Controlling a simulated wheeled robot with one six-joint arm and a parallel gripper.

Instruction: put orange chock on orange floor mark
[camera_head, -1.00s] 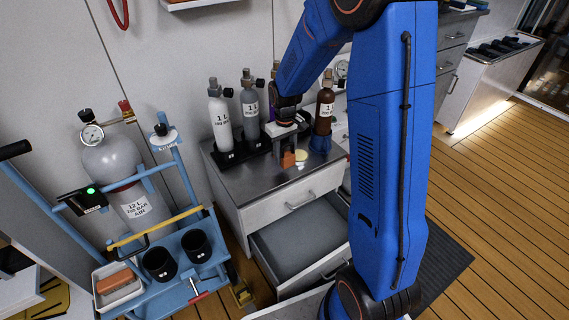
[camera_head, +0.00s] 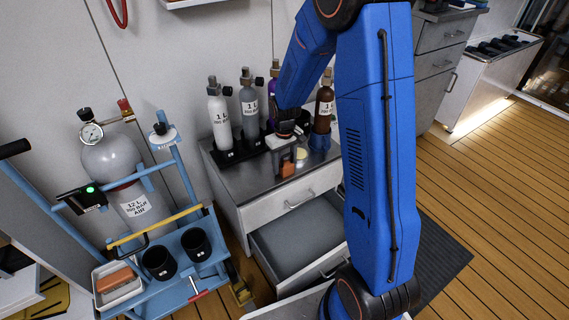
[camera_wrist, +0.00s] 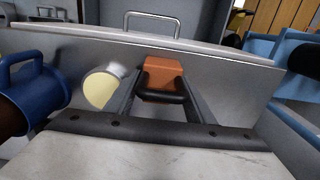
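The orange chock (camera_head: 287,169) is a small block with a black handle, at the front of the metal cabinet top. In the wrist view the chock (camera_wrist: 163,74) sits between the two fingers of my gripper (camera_wrist: 161,92), which appear to touch its sides. My gripper (camera_head: 285,156) points down in the head view and looks shut on the chock. I cannot tell for sure whether the chock touches the cabinet top or hangs just above it. I cannot make out an orange floor mark in either view.
The cabinet top (camera_head: 240,182) holds several gas bottles and a pale yellow disc (camera_head: 301,153). An open drawer (camera_head: 300,245) juts out below. A blue cart (camera_head: 180,265) with a large cylinder stands left, its white tray (camera_head: 120,297) holding an orange block. Wooden floor (camera_head: 490,190) is clear at right.

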